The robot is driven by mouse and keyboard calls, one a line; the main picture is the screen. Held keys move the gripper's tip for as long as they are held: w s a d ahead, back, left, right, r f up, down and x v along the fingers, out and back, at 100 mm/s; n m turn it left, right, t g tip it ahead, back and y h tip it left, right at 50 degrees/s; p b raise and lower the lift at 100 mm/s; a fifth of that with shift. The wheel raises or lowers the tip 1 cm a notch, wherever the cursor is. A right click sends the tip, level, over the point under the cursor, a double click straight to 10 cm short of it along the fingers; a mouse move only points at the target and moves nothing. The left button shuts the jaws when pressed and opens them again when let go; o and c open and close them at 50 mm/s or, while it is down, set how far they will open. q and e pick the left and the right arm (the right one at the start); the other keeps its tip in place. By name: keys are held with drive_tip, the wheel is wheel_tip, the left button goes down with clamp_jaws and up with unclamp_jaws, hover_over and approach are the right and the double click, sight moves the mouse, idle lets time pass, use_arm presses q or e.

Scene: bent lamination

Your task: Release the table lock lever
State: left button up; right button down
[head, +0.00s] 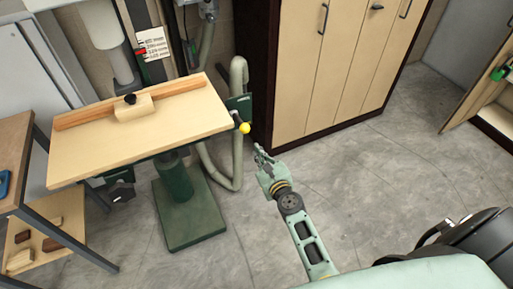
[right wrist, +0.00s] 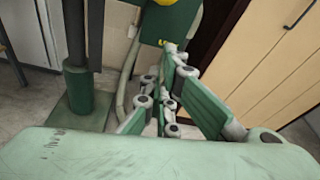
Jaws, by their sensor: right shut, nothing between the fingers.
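The table lock lever shows in the head view as a short dark arm with a yellow ball knob (head: 244,128), at the right edge of the wooden machine table (head: 150,130). My right gripper (head: 259,148) is just below and right of the knob, apart from it, shut and empty. In the right wrist view the gripper fingers (right wrist: 165,85) are together, and a bit of yellow (right wrist: 170,45) shows beyond their tips. A yellow part also shows at the top edge there; I cannot tell which one is the knob. My left gripper is not in view.
A wooden fence (head: 178,90) with a block and black knob lies across the table. A grey hose (head: 238,80) hangs behind the lever. A tall cabinet (head: 325,70) stands behind right. A green pedestal base (head: 190,215) is on the floor.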

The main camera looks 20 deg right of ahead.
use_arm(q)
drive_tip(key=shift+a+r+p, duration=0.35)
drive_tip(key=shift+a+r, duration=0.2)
use_arm(e)
drive_tip(key=v, duration=0.5)
drive_tip(key=shift+s+a+r, duration=0.2)
drive_tip(key=shift+s+r, duration=0.15)
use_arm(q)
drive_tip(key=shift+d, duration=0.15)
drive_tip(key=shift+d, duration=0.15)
use_arm(e)
drive_tip(key=shift+f, duration=0.1)
